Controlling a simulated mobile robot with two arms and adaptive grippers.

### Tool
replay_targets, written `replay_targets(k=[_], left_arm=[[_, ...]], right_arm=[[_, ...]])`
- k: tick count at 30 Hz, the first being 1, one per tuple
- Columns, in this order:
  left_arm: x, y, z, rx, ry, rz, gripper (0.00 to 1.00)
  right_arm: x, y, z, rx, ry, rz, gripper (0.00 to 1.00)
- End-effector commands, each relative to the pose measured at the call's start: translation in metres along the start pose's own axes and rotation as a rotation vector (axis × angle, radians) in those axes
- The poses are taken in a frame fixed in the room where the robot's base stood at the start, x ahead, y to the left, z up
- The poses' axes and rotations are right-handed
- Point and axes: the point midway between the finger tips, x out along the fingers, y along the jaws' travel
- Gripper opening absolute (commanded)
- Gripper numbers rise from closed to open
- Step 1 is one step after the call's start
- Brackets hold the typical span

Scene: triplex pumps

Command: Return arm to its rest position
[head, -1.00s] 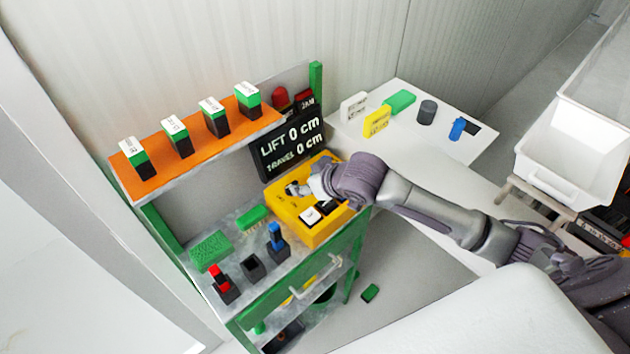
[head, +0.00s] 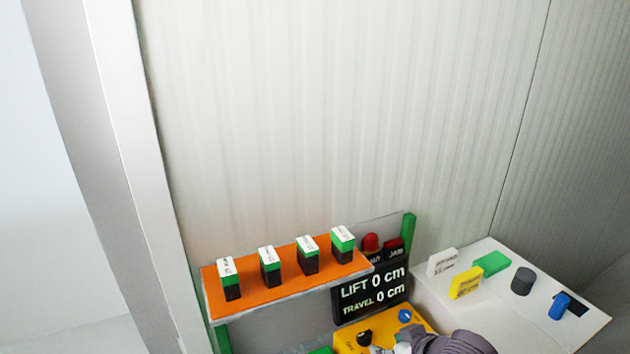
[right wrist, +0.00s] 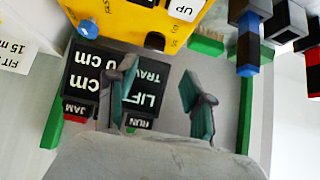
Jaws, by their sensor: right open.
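My right gripper (head: 388,349) shows only in part at the bottom edge of the head view, over the near side of the yellow control box (head: 350,341). In the right wrist view its two fingers (right wrist: 160,98) are apart with nothing between them. The yellow box (right wrist: 118,18) lies past the fingertips there, with a blue knob (right wrist: 84,27), a black knob (right wrist: 154,41) and a white UP button (right wrist: 184,9). Most of my right arm is below the head picture. My left gripper is in neither view.
A black display (head: 371,297) reading LIFT 0 cm and TRAVEL 0 cm stands behind the box. Several green-and-black blocks stand on the orange shelf (head: 260,297) to the left. A white table (head: 500,315) with small blocks and cylinders is on the right.

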Motion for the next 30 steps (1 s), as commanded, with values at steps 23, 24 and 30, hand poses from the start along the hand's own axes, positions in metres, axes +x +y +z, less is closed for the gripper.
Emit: replay_targets(k=[23,24,30], left_arm=[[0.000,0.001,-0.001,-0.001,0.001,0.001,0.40],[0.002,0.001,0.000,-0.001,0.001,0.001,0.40],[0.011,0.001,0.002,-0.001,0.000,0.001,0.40]], right_arm=[[-0.097,-0.065,0.222,0.140,-0.463,0.116,0.52],[-0.095,-0.064,0.231,0.142,-0.482,0.122,0.52],[-0.040,-0.061,0.263,0.135,-0.496,0.115,0.52]])
